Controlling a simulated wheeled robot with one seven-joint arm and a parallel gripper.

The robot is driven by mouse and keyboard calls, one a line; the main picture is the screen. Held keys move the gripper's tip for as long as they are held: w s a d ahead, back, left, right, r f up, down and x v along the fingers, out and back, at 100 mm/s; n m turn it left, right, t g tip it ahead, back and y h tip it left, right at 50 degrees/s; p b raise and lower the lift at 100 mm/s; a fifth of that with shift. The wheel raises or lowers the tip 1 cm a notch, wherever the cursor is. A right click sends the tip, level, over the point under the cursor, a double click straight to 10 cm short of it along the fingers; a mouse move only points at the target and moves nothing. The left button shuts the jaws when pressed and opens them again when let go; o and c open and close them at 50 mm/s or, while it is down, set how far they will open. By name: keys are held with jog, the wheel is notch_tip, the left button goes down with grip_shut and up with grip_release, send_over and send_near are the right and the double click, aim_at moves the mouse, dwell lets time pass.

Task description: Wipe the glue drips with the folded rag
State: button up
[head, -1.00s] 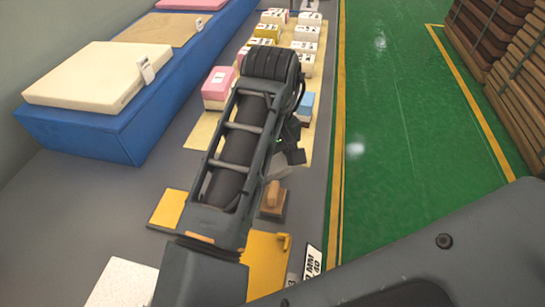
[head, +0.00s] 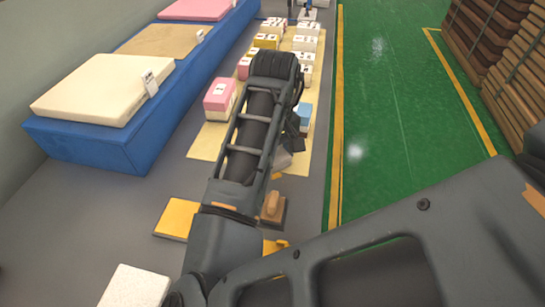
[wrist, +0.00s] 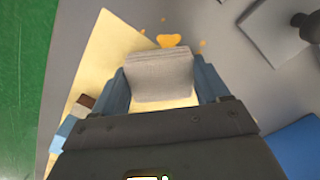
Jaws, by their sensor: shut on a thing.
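My gripper (wrist: 160,78) is shut on the folded rag (wrist: 158,75), a pale grey-white pad between its two fingers in the wrist view. Orange glue drips (wrist: 169,40) lie on the grey surface just past the rag's far edge: one larger blob with several small spots around it. I cannot tell whether the rag touches the surface. In the head view my arm hides most of the gripper, and a grey bit of the rag (head: 283,159) shows beside it.
A cream sheet (head: 212,139) bears rows of labelled foam blocks (head: 220,95). A blue platform (head: 90,145) with mattresses stands left. The green aisle (head: 400,130) at right is clear.

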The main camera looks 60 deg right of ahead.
aim_at(271, 185)
jog(key=shift+w+d+p, duration=0.25)
jog(key=shift+d+p, duration=0.2)
jog(key=shift+d, duration=0.5)
jog(key=shift+s+a, duration=0.35)
jog(key=shift+a, duration=0.55)
jog(key=shift+s+a, duration=0.35)
jog(key=shift+a, duration=0.5)
jog(key=shift+s+a+f+b, duration=0.1)
jog(key=shift+s+a+b, duration=0.15)
jog(key=shift+a, duration=0.3)
jog(key=shift+s+a+f+b, duration=0.1)
jog(key=shift+a+b, duration=0.25)
jog(key=shift+a, duration=0.2)
jog(key=shift+s+a+b, duration=0.2)
jog(key=shift+a+b, duration=0.1)
jog(key=shift+a, duration=0.25)
jog(key=shift+s+a+r, duration=0.1)
jog(key=shift+a, duration=0.05)
jog(key=shift+c, duration=0.3)
jog(key=shift+w+d+p, duration=0.4)
jog(key=shift+d+p, duration=0.25)
jog(key=shift+d, duration=0.55)
jog(key=shift+w+d+p, duration=0.45)
jog(key=shift+d+p, duration=0.25)
jog(key=shift+d, duration=0.5)
jog(key=shift+w+d+p, duration=0.4)
jog(key=shift+d+p, duration=0.25)
jog(key=shift+d, duration=0.55)
